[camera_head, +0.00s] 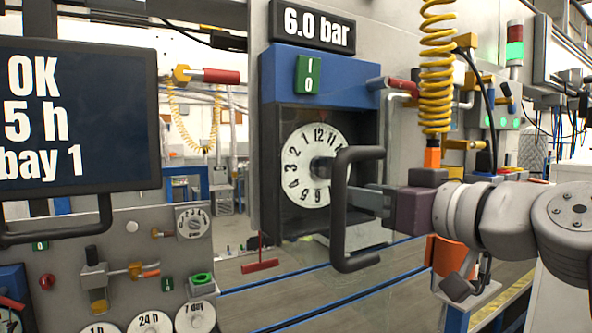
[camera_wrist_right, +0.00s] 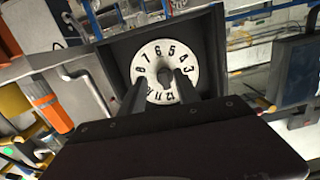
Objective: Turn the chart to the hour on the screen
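The chart (camera_head: 297,180) is a white round dial in a black case (camera_head: 286,112) with a blue top. Its numbers run counter-clockwise, with 12 near the top in the head view. The dial (camera_wrist_right: 150,55) appears inverted in the right wrist view. The screen (camera_head: 75,120) reads "OK, 5 h, bay 1". My left gripper is not in view.
A display (camera_head: 311,25) above reads "6.0 bar". A green switch (camera_head: 309,74) is on the blue top. A red-handled valve (camera_head: 208,75) is at left, and a yellow coiled hose (camera_head: 436,70) hangs at right. Spare discs (camera_head: 150,322) are at lower left.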

